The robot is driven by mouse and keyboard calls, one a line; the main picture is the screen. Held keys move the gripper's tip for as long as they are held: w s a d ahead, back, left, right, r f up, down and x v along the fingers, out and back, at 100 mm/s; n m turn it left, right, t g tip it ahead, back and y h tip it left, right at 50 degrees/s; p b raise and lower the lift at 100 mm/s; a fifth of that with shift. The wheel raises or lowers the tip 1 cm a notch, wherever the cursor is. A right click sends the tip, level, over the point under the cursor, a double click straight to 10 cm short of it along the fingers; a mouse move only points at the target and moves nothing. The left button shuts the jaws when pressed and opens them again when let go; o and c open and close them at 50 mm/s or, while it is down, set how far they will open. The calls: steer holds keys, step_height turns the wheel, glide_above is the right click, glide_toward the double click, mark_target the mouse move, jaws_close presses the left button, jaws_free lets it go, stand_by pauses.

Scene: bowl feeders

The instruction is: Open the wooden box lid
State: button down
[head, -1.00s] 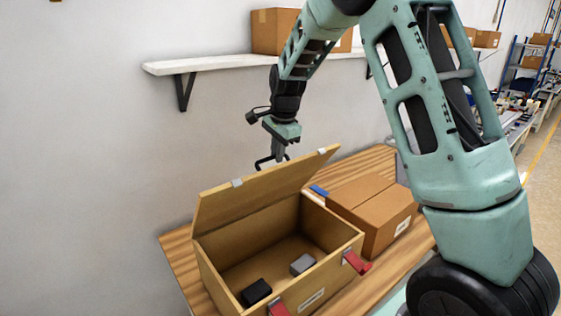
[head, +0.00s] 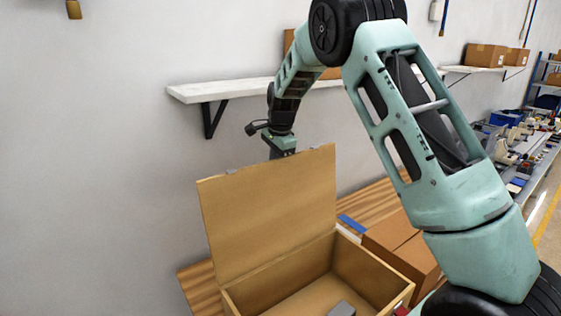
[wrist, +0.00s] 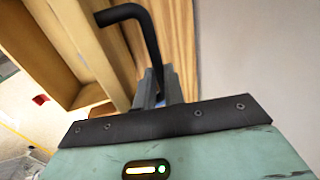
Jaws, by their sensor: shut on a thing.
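The wooden box (head: 375,272) stands on the table, seen in part at the bottom of the head view. Its lid (head: 272,215) is raised, standing roughly upright at the back edge with its inner face showing. My gripper (head: 282,146) is behind the lid's top edge, and the lid hides its fingertips in the head view. In the wrist view my gripper's fingers (wrist: 157,86) are shut on a black bent rod (wrist: 143,35). Wooden panels (wrist: 70,35) lie close to the rod; I cannot tell whether it touches them. A grey block (head: 342,309) lies in the box.
A white shelf (head: 225,91) is on the wall behind my gripper. Striped wooden table surface (head: 375,200) shows behind the boxes.

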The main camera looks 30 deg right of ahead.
steer(key=shift+w+a+f, duration=0.1)
steer(key=shift+w+f, duration=0.15)
steer(key=shift+f, duration=0.1)
steer(key=c, duration=1.5)
jaws_free()
steer(key=shift+w+r, duration=0.1)
steer(key=shift+r, duration=0.05)
steer(key=shift+r, duration=0.1)
steer(key=s+r+b, duration=0.3)
steer(key=r+b, duration=0.2)
steer(key=r, duration=1.2)
steer(key=shift+s+b, duration=0.15)
steer(key=shift+b, duration=0.15)
steer(key=shift+f, duration=0.1)
